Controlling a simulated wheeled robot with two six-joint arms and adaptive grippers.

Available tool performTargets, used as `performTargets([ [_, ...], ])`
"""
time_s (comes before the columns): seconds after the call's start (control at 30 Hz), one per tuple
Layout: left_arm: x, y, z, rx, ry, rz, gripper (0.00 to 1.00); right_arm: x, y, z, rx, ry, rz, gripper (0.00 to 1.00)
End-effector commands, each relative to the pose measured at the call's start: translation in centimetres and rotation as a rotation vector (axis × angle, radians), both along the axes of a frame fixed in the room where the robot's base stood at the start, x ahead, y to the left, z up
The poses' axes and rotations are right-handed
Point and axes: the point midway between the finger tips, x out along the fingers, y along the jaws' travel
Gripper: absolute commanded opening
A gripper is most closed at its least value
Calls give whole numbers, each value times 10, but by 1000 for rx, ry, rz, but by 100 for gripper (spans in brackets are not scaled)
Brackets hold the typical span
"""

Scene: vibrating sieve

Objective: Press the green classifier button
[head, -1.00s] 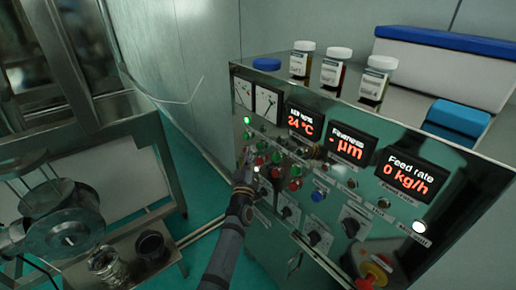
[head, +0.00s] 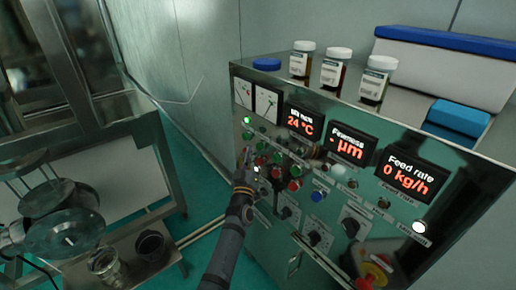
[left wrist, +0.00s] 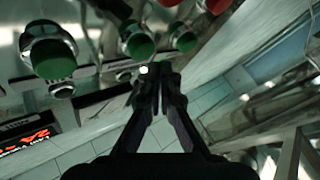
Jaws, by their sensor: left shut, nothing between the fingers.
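The control panel (head: 330,215) carries several green and red buttons. Green buttons sit in a row on its left part, one at the left end (head: 247,134) and one further right (head: 277,158); labels are too small to read, so I cannot tell which is the classifier's. A red button (head: 295,185) sits below them. My left gripper (head: 246,165) is shut and empty, close to the panel's left edge. In the left wrist view my left gripper (left wrist: 157,78) points near a green button (left wrist: 139,45), with a larger green button (left wrist: 52,57) to the left. Contact cannot be told.
Displays read 24 °C (head: 305,121), µm (head: 347,145) and 0 kg/h (head: 408,175). Jars (head: 335,68) and a white box with a blue lid (head: 445,65) stand on the cabinet top. A red emergency knob (head: 373,275) is at the lower right. Glassware (head: 62,220) stands left.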

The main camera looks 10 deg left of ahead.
Motion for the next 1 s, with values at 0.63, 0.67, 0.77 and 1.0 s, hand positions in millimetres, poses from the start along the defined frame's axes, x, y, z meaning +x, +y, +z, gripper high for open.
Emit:
performTargets([
  [0.63, 7, -5, 0, 0, 0, 0, 0, 0, -1, 0, -1, 0, 0, 70],
  [0.67, 7, -5, 1, 0, -1, 0, 0, 0, -1, 0, -1, 0, 1, 70],
  [0.77, 8, -6, 1, 0, -1, 0, 0, 0, -2, 0, -2, 0, 1, 70],
  [1.0, 10, -8, 0, 0, -1, 0, 0, 0, -2, -1, -3, 0, 1, 70],
])
